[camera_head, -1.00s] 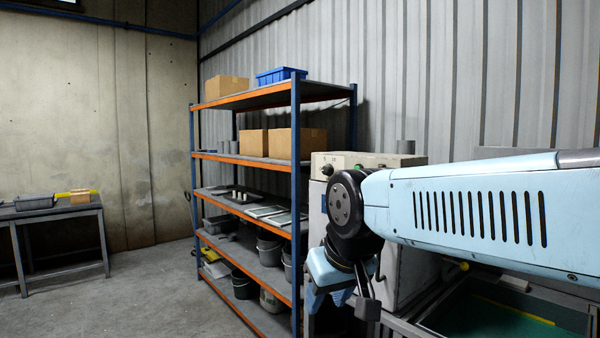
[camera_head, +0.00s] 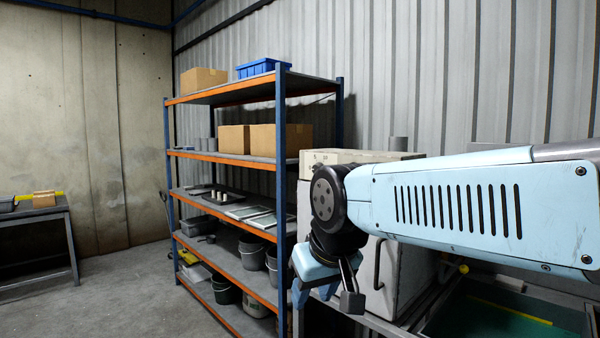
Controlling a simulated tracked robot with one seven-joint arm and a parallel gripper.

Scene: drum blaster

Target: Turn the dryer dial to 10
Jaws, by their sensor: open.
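The pale dryer cabinet (camera_head: 384,270) stands behind my arm, right of the shelf rack. Its cream top panel (camera_head: 345,156) shows small marks at the left end. The dial cannot be made out; my arm's black joint covers part of the panel front. My gripper (camera_head: 313,295) is light blue and points down in front of the cabinet's left side. Its fingers are apart and nothing shows between them. It hangs below the panel, and I cannot tell its distance from the cabinet.
A blue and orange shelf rack (camera_head: 282,190) with boxes, trays and buckets stands close left of my gripper. A green-floored tray or basin (camera_head: 490,325) lies at lower right under my arm. A low bench (camera_head: 40,215) is far left. Open concrete floor (camera_head: 120,300) lies between.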

